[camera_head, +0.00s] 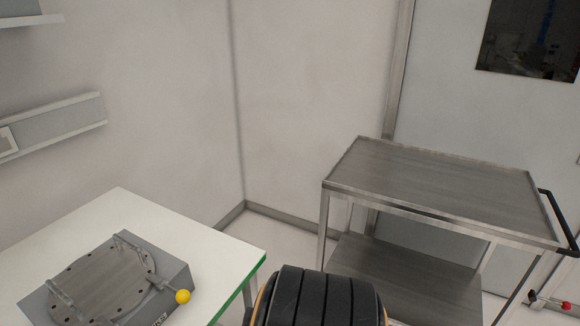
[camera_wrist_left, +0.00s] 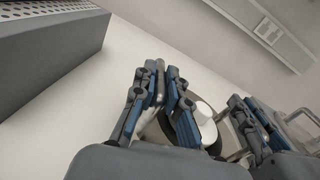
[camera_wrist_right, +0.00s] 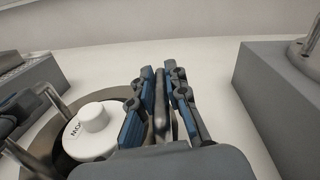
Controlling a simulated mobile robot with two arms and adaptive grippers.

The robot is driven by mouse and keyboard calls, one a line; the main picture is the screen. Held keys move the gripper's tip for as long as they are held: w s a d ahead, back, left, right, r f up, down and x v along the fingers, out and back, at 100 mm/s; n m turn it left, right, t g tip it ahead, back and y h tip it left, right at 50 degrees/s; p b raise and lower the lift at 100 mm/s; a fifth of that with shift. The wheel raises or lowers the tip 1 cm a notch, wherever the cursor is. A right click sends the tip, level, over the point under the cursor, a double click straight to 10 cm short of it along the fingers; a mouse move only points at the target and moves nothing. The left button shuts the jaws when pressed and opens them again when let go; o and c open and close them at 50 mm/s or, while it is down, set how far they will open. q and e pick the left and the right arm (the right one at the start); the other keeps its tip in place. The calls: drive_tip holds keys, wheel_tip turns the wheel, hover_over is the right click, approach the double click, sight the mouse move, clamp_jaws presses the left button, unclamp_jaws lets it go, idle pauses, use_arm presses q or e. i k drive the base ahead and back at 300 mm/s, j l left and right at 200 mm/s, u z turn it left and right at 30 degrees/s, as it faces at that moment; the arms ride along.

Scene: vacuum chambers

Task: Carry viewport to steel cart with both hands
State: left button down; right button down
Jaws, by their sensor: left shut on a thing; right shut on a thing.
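The viewport seems to be the round dark-rimmed piece with a white knobbed cover (camera_wrist_right: 90,132) in the right wrist view. Its white cover also shows in the left wrist view (camera_wrist_left: 203,122), partly hidden behind fingers. My right gripper (camera_wrist_right: 160,75) is shut on an upright dark bar beside the cover. My left gripper (camera_wrist_left: 160,78) is shut on a slim bar on the other side. The head view shows neither gripper nor the viewport. The steel cart (camera_head: 440,172) stands at the right in the head view, its top shelf bare.
A white table (camera_head: 120,207) with a green edge stands at lower left. A grey perforated block (camera_wrist_left: 55,50) shows in the left wrist view. Floor shows between table and cart.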

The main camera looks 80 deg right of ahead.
sight(434, 186)
drive_tip(key=k, duration=0.8)
drive_tip(key=k+z, duration=0.3)
drive_tip(key=k+l+z, duration=0.1)
drive_tip(key=z, duration=2.35)
drive_tip(key=i+j+z, duration=0.25)
drive_tip(key=j+z, duration=0.2)
drive_tip(key=j, duration=0.15)
drive_tip(key=i+j, duration=0.15)
drive_tip(key=j, duration=0.2)
drive_tip(key=i+j, duration=0.15)
drive_tip(key=j, duration=0.15)
drive_tip(key=i+l, duration=0.15)
drive_tip(key=i, duration=0.35)
drive_tip(key=i+l, duration=0.15)
drive_tip(key=i, duration=0.3)
